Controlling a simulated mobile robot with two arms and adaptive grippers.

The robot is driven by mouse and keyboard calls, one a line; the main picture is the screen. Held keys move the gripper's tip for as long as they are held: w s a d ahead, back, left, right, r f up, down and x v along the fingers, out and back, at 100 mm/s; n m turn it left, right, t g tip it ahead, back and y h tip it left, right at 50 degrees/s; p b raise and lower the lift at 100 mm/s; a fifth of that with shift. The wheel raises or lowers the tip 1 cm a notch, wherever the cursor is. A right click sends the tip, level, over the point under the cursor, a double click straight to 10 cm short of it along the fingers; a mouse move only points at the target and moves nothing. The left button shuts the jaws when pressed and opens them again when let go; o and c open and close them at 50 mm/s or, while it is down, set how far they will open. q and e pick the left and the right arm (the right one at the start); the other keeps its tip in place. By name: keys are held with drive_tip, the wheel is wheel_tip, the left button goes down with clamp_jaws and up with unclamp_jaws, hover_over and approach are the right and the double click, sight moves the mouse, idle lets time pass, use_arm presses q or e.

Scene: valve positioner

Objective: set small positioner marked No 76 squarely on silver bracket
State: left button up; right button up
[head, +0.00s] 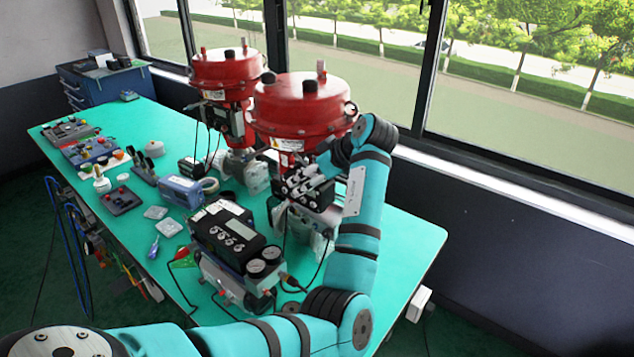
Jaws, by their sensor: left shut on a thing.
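My left gripper (304,186) reaches in from the right side of the near red-topped valve (300,110). It is shut on a small dark box (318,199), which looks like the small positioner; its No 76 mark cannot be read. The box is held against or just in front of the valve's yoke, below the red housing. The silver bracket cannot be made out clearly, as the gripper and box cover that area. Whether the box touches it or sits square cannot be told. My right gripper is not in view.
A large black positioner with gauges (235,240) stands in front of the valve. A second red-topped valve (227,75) stands behind. A blue-grey box (181,192), small tools and parts lie on the green table (140,225). Free table shows at the right (400,245).

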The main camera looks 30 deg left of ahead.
use_arm(q)
drive_tip(key=shift+w+d+r, duration=0.1)
drive_tip(key=shift+w+d, duration=0.5)
drive_tip(key=shift+d, duration=0.15)
wheel_tip(320, 180, down, 3)
drive_tip(key=shift+f+p, duration=0.1)
drive_tip(key=shift+p, duration=1.05)
drive_tip(key=shift+f, duration=0.2)
drive_tip(key=o, duration=1.3)
drive_tip(key=shift+f, duration=0.15)
drive_tip(key=shift+c, duration=0.2)
drive_tip(key=o, duration=0.5)
drive_tip(key=shift+c, duration=0.2)
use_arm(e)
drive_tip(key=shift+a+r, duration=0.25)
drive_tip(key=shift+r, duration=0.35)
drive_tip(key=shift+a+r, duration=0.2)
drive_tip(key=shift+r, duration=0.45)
